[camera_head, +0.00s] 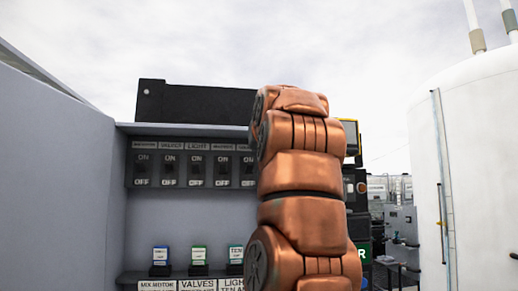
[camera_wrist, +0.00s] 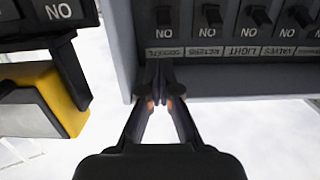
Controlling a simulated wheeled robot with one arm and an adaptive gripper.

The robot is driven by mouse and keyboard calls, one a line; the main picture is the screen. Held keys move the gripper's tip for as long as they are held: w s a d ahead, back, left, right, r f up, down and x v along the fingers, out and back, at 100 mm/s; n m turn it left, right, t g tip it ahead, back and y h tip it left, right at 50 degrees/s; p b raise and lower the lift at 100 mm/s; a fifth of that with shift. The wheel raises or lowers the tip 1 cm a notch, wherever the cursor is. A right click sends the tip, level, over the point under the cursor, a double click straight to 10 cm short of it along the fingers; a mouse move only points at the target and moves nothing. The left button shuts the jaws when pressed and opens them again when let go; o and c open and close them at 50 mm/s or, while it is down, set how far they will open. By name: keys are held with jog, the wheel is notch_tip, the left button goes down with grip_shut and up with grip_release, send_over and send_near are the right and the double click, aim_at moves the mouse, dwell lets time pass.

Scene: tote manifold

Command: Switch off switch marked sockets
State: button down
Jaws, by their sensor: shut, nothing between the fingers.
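The sockets switch (camera_wrist: 165,16) is a dark rocker at the left end of a row in the wrist view, which shows the panel upside down. ON is beneath it there, and its white sockets label (camera_wrist: 166,51) is below that. My gripper (camera_wrist: 159,72) is shut and empty, with its fingertips just below that label in the picture and apart from the rocker. Whether they touch the panel edge, I cannot tell. In the camera_head view the right-end switch (camera_head: 247,170) shows beside my copper arm, which hides my gripper. The rocker's position is unclear.
Other switches, including the light switch (camera_head: 196,169), stand in the same row. Below are small coloured-label blocks (camera_head: 198,259) on a shelf. A grey wall (camera_head: 45,180) is at left and a white tank (camera_head: 470,170) at right. A black-and-yellow box (camera_wrist: 40,105) is near my gripper.

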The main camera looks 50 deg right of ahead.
aim_at(250, 168)
jog(key=p+x, duration=0.2)
jog(key=x, duration=0.6)
jog(key=shift+w+d, duration=0.15)
jog(key=shift+w, duration=0.1)
